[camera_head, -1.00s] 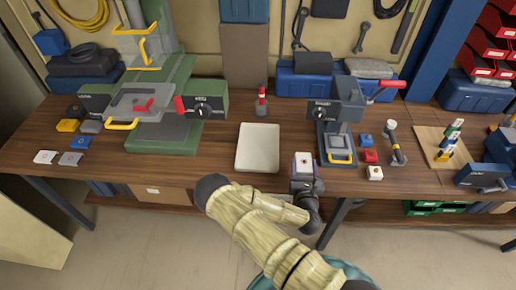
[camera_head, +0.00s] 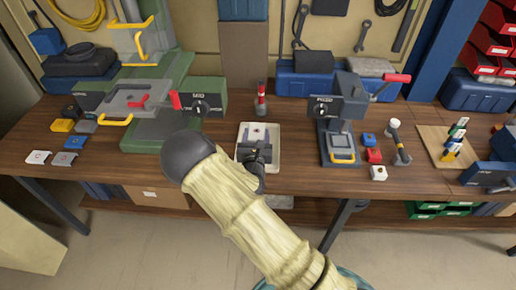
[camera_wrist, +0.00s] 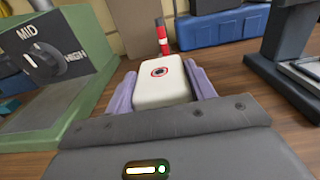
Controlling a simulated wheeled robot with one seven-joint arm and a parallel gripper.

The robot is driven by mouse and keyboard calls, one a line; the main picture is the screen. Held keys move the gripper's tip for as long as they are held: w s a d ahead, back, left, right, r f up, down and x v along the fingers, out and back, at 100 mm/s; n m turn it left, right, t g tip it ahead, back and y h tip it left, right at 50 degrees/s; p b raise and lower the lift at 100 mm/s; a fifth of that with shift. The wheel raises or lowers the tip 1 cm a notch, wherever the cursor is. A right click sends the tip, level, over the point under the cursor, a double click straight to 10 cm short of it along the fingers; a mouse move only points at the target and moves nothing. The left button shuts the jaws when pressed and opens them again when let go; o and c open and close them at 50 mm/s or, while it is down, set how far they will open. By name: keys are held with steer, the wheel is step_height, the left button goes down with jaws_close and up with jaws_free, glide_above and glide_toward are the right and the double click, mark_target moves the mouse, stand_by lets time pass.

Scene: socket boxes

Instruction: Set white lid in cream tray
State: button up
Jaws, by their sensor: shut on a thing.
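The white lid (camera_wrist: 160,85) has a red ring with a dark centre on top. It sits between the two purple fingers of my gripper (camera_wrist: 163,92), which is shut on it. In the head view my gripper (camera_head: 257,134) is over the cream tray (camera_head: 274,142), in front of the green machine's right side. The lid is mostly hidden there by the gripper. The tray does not show clearly in the wrist view, so I cannot tell whether the lid touches its floor.
A green press (camera_head: 165,132) stands to the left and a dark small press (camera_head: 340,125) to the right. A red-and-white bottle (camera_head: 260,98) stands behind the tray. Several small blocks lie by both presses. The bench's front edge is close.

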steer(key=shift+f+p, duration=0.3)
steer(key=shift+f, duration=2.6)
steer(key=shift+f, duration=0.1)
steer(key=shift+f, duration=2)
steer(key=shift+f, duration=0.45)
